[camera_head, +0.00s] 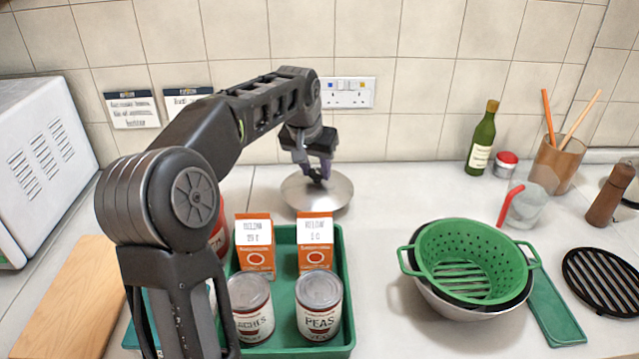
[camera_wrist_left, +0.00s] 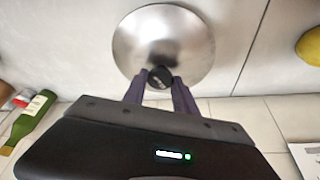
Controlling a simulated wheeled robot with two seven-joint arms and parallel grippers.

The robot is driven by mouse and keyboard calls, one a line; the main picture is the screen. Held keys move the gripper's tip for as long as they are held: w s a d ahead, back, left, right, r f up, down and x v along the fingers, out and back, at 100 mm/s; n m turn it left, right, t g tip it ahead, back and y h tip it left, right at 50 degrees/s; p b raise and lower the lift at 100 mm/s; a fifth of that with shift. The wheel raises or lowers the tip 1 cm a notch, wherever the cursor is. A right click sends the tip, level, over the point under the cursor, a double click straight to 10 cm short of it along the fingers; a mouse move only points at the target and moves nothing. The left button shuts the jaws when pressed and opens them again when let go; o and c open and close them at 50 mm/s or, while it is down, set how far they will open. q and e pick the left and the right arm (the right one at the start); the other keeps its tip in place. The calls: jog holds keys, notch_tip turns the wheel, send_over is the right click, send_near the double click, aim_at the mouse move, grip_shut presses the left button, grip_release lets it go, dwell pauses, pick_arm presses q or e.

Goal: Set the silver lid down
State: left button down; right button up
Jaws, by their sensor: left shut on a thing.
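The silver lid (camera_head: 331,195) is a round, shiny metal disc with a dark knob, at the back of the counter behind the green tray. My left gripper (camera_head: 318,178) is above it and shut on its knob. In the left wrist view the lid (camera_wrist_left: 163,30) fills the top middle, and the fingers of my left gripper (camera_wrist_left: 161,82) close on the black knob (camera_wrist_left: 161,77). The lid looks level and at or very near the counter; I cannot tell whether it touches. My right gripper is not in view.
A green tray (camera_head: 345,325) with cartons and cans stands in front of the lid. A green colander (camera_head: 470,262) sits in a bowl to the right. A green bottle (camera_head: 481,140) stands by the tiled wall. The counter (camera_head: 400,190) right of the lid is clear.

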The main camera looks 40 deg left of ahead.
aim_at(314, 176)
pick_arm(q)
jog(key=shift+f, duration=1.9)
jog(key=shift+f, duration=0.2)
jog(key=c, duration=1)
grip_release()
jog(key=shift+r, duration=0.15)
jog(key=v, duration=1.2)
jog(key=shift+s, duration=0.1)
